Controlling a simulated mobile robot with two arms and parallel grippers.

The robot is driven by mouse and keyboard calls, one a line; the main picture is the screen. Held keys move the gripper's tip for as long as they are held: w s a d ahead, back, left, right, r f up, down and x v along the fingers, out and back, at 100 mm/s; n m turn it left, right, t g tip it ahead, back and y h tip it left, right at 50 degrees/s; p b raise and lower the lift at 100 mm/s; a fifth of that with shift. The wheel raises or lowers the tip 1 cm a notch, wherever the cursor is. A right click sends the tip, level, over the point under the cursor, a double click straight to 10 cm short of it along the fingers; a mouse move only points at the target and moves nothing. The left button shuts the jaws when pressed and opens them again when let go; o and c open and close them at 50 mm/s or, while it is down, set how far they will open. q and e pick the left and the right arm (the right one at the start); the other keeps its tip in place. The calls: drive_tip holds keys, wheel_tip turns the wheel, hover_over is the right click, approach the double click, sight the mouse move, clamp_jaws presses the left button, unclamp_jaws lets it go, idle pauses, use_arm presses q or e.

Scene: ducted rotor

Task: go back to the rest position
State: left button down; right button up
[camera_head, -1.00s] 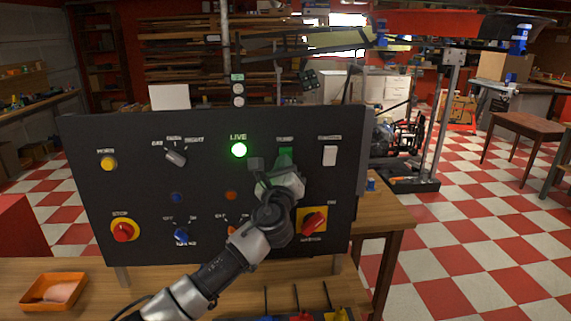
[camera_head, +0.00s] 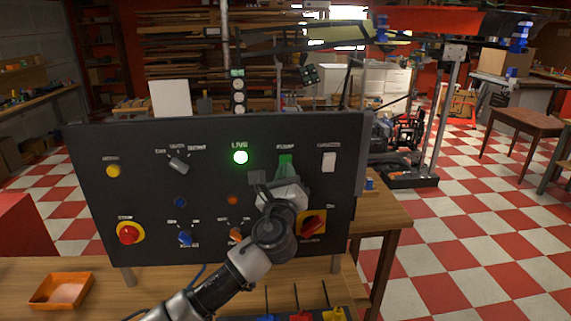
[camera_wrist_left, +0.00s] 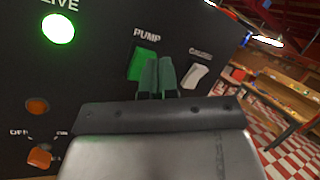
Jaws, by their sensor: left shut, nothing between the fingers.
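My left gripper (camera_wrist_left: 157,78) is shut and empty. In the left wrist view its fingertips stand in front of the black control panel, just beside the green PUMP switch (camera_wrist_left: 141,62) and overlapping its edge; I cannot tell whether they touch. In the head view the left arm reaches up from the bottom, and the gripper (camera_head: 268,181) covers part of the panel (camera_head: 95,190) below the green PUMP switch (camera_head: 285,165). The LIVE lamp (camera_head: 240,157) glows green. My right gripper is not in view.
The panel stands on a wooden table with an orange tray (camera_head: 60,291) at the left. A white rocker switch (camera_head: 329,162) and a red-on-yellow rotary switch (camera_head: 313,224) are close to the gripper's right. Open checkered floor (camera_head: 450,240) lies at right.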

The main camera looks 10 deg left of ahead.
use_arm(q)
drive_tip(key=shift+s+d+r, duration=0.1)
drive_tip(key=shift+s+r, duration=0.1)
drive_tip(key=shift+s, duration=0.3)
